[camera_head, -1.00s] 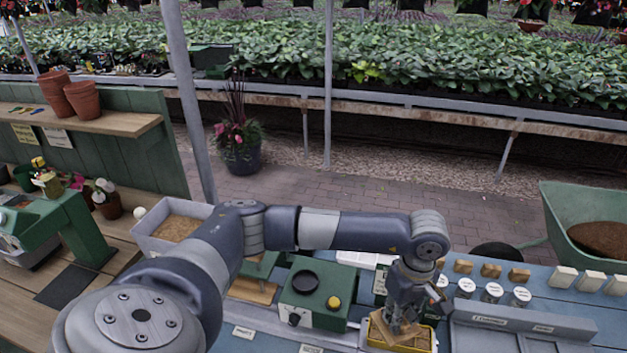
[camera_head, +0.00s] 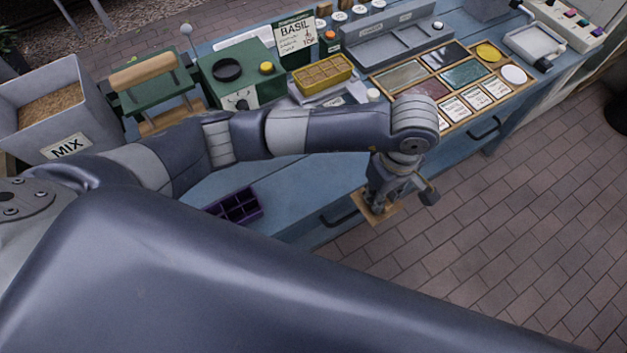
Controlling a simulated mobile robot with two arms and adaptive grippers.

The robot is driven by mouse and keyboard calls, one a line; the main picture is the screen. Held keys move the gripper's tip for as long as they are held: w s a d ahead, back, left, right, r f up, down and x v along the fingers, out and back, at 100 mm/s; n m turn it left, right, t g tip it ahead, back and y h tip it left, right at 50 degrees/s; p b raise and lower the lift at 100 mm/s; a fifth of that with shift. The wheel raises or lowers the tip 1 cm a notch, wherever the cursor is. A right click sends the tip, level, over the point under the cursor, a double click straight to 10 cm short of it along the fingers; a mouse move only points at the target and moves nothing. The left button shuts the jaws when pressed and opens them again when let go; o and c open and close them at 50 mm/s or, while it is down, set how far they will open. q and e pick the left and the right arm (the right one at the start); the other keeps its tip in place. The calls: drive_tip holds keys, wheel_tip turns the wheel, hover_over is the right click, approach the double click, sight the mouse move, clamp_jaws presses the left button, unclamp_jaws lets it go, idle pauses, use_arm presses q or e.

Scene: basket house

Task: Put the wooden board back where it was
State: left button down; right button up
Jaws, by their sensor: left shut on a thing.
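My left gripper (camera_head: 378,204) points down at the front edge of the blue bench. It is shut on the small wooden board (camera_head: 392,214), a flat pale-brown piece mostly hidden under the fingers. The board appears held at about the bench's front side, near a dark drawer handle; I cannot tell its exact height or whether it touches the bench. My right gripper is out of view.
A yellow tray (camera_head: 338,69) with cells stands behind my arm. A wooden-framed set of coloured panels (camera_head: 437,71) lies to its right. A purple cell tray (camera_head: 243,206) sits near the front edge. A grey MIX bin (camera_head: 98,113) stands left. Brick floor is clear at right.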

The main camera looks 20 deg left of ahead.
use_arm(q)
drive_tip(key=shift+s, duration=0.15)
drive_tip(key=w+a+p, duration=0.1)
drive_tip(key=a, duration=0.1)
drive_tip(key=w+a+p, duration=0.1)
drive_tip(key=a, duration=0.1)
drive_tip(key=w+a+p, duration=0.1)
drive_tip(key=a, duration=0.2)
drive_tip(key=shift+w+a+f+p, duration=0.1)
drive_tip(key=shift+w+f+p, duration=0.1)
drive_tip(key=shift+f+p, duration=0.15)
drive_tip(key=a, duration=0.1)
drive_tip(key=w+a+p, duration=0.1)
drive_tip(key=a, duration=0.3)
drive_tip(key=shift+w+f+p, duration=0.3)
drive_tip(key=shift+w+p, duration=0.05)
drive_tip(key=shift+w, duration=0.05)
drive_tip(key=shift+w+a+f, duration=0.15)
drive_tip(key=shift+w+a, duration=0.15)
drive_tip(key=shift+a, duration=0.15)
drive_tip(key=f+p, duration=0.1)
drive_tip(key=a+f+p, duration=0.1)
drive_tip(key=f, duration=0.1)
drive_tip(key=shift+w, duration=0.2)
drive_tip(key=shift+f, duration=0.35)
